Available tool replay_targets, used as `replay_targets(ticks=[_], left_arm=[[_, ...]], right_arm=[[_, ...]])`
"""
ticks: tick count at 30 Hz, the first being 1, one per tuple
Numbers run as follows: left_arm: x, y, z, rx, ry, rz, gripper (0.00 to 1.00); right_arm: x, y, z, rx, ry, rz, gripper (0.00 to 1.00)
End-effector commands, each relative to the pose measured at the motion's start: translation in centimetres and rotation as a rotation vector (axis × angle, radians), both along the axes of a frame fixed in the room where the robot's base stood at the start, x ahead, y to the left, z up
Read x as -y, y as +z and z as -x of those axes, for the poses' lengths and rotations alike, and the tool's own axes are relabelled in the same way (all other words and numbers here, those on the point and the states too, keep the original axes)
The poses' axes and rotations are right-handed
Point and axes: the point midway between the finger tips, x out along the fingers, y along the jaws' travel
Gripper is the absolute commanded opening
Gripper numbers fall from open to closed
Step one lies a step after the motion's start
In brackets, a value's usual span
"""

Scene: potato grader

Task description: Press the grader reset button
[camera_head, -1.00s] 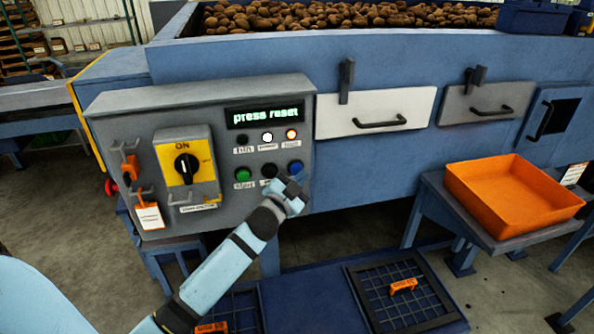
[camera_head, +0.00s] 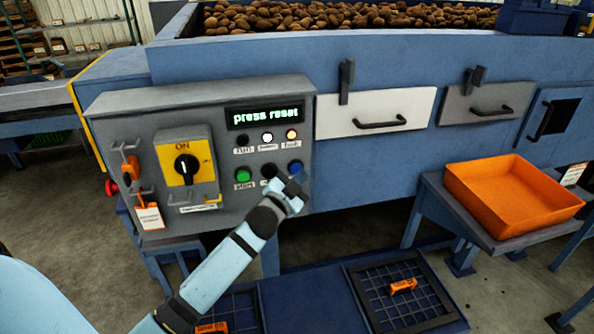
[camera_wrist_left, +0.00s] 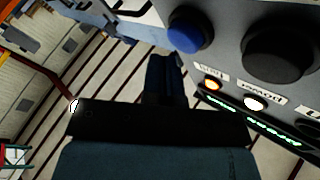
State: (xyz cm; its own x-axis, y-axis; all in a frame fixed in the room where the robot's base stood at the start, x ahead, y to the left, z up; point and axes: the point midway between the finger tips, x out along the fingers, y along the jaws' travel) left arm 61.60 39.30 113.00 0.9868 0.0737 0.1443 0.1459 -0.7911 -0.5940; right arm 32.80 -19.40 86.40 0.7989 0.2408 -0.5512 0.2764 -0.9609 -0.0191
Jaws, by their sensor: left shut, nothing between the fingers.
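The grey control panel (camera_head: 222,128) has a display (camera_head: 265,115) reading "press reset". Its lower row holds a green button (camera_head: 243,175), a black button (camera_head: 269,171) and a blue button (camera_head: 296,167); the blue one's label is hidden. My left gripper (camera_head: 294,184) is shut and empty, at the lower right of the panel, just in front of and below the blue button. In the left wrist view, the blue button (camera_wrist_left: 186,32) is close beside the gripper tip (camera_wrist_left: 164,62), with the black button (camera_wrist_left: 276,50) further right. Contact cannot be told. My right gripper is out of view.
A yellow switch plate (camera_head: 199,150) with a black knob at ON and hooks with orange tags (camera_head: 150,216) are left of the buttons. A white drawer (camera_head: 345,122) is to the right. An orange tray (camera_head: 500,215) stands further right. Potatoes fill the hopper above.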

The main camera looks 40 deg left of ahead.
Motion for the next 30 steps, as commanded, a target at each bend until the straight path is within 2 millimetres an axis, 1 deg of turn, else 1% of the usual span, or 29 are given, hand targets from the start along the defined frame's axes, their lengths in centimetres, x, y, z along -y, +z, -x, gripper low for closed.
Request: replay_targets(ticks=[4, 30], left_arm=[[-0.31, 0.07, -0.27, 0.001, -0.001, 0.000, 0.00], [-0.79, 0.00, -0.67, 0.000, 0.000, 0.000, 0.00]], right_arm=[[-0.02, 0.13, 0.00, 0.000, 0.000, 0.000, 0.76], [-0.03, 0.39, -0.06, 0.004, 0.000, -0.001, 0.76]])
